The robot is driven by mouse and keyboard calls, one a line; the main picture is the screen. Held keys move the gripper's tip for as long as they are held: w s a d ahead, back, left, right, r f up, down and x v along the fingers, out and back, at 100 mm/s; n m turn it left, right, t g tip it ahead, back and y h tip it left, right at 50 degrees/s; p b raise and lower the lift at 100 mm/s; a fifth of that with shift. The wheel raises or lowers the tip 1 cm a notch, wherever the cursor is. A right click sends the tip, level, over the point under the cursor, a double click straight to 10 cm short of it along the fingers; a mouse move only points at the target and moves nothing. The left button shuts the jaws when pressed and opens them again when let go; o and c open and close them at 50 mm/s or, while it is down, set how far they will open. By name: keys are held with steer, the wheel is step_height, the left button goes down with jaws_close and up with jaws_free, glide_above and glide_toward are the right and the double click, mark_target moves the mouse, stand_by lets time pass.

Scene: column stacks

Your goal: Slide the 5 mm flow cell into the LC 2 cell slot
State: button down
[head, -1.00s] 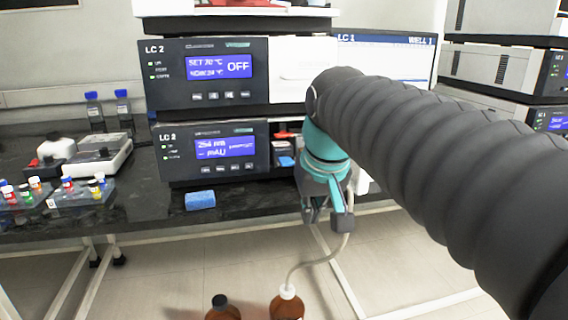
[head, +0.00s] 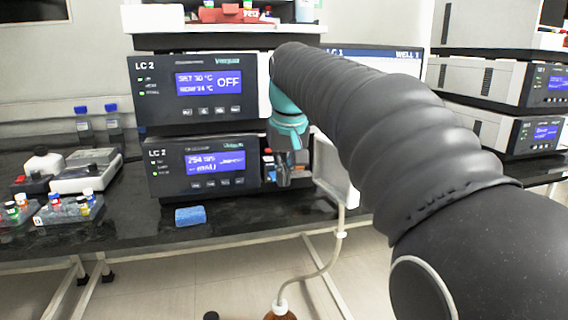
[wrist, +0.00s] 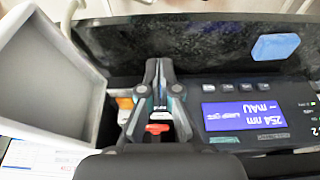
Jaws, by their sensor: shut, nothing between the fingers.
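The lower LC 2 detector (head: 212,188), with its lit 254 nm screen, stands on the bench. It also shows upside down in the wrist view (wrist: 285,95). My gripper (head: 284,180) is at the open bay at the right end of this detector. In the wrist view my gripper's fingertips (wrist: 158,64) are together with nothing between them. Behind the fingers, a small red part (wrist: 157,128) and a blue-and-white part show in the bay. An orange-and-white part (wrist: 124,103) sits beside them. I cannot tell which of these is the 5 mm flow cell; my gripper hides much of the slot.
A blue sponge (head: 190,216) lies near the bench's front edge. A pale open panel or tray (wrist: 45,80) stands close beside my gripper. Vial racks (head: 65,210) and blue-capped bottles (head: 84,122) are at the left. Tubing runs down to a brown bottle (head: 281,314).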

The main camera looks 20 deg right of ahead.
mark_target(272, 169)
steer(key=w+f, duration=0.4)
steer(key=shift+w, duration=0.6)
